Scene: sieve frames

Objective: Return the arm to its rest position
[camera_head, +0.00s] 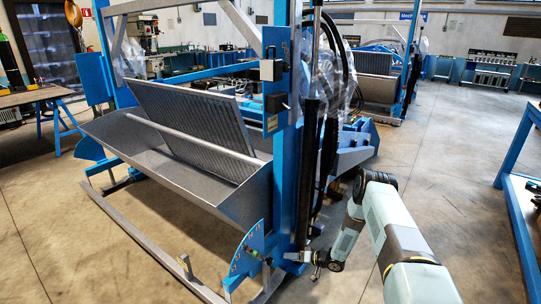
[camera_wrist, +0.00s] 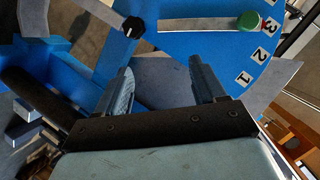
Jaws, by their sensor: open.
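My arm (camera_head: 385,225) reaches in from the lower right of the head view and bends down at its elbow. My gripper (camera_head: 302,257) is low beside the near blue post of the sieve machine, close to a blue quarter-round plate (camera_head: 246,254). In the wrist view my gripper (camera_wrist: 162,72) is open, with its two fingers apart and nothing between them. Beyond the fingers is the blue plate (camera_wrist: 205,42) with numbers along its edge. A green knob (camera_wrist: 250,21) sits by the number 3 at the slot's right end. A black knob (camera_wrist: 133,27) is at the left.
The sieve machine's grey trough (camera_head: 180,165) and blue post (camera_head: 284,180) stand just left of my arm. A blue table (camera_head: 520,190) stands at the right edge. Concrete floor (camera_head: 440,170) is clear between them. Another machine (camera_head: 378,75) stands behind.

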